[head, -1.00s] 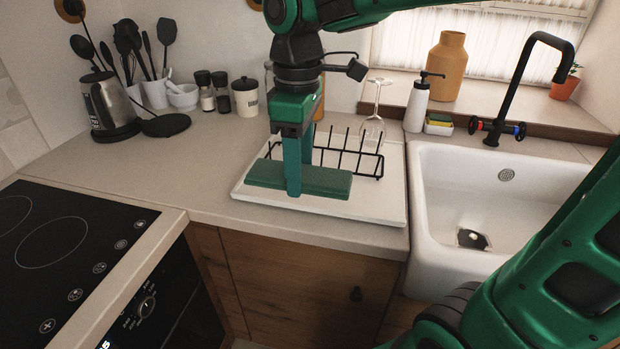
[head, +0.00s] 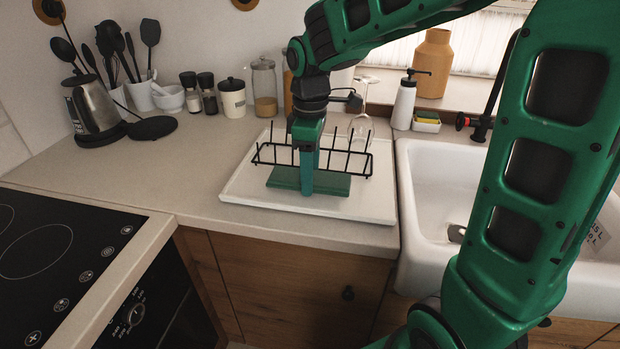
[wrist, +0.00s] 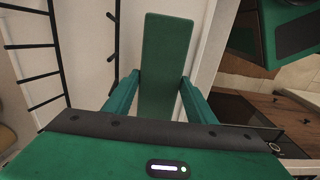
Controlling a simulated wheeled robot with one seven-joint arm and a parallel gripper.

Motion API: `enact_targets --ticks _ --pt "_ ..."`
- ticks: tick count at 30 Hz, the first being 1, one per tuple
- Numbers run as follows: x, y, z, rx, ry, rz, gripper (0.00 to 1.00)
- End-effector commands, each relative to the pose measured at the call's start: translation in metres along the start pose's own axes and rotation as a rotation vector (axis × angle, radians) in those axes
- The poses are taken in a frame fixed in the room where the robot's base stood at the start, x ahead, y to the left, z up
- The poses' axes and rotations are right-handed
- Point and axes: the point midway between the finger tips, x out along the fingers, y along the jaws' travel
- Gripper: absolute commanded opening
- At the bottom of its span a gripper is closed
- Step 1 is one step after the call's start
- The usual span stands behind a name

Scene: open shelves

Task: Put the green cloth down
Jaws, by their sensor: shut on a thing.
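The green cloth (head: 283,178) is a flat, dark green folded strip over the front of the white drying tray (head: 262,205). My gripper (head: 307,190) points down and is shut on the cloth near its middle. In the wrist view the cloth (wrist: 166,60) lies between the two fingers (wrist: 155,95), its long part stretching away from me. I cannot tell whether the cloth touches the tray. Part of it is hidden behind my fingers.
A black wire rack (head: 350,160) stands on the tray just behind the cloth, with an upturned glass (head: 361,118) behind it. The white sink (head: 425,185) is to the right. A kettle (head: 92,105) and jars stand at the back left. The counter left of the tray is clear.

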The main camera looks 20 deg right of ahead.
Motion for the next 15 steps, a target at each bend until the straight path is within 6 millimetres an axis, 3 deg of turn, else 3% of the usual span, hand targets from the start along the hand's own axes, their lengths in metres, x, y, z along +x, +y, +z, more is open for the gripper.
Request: enact_targets --ticks 5,15 --pt "0.018 0.000 0.000 0.000 -0.001 0.000 0.26" --pt "0.020 0.000 0.000 0.001 0.000 0.000 0.26"
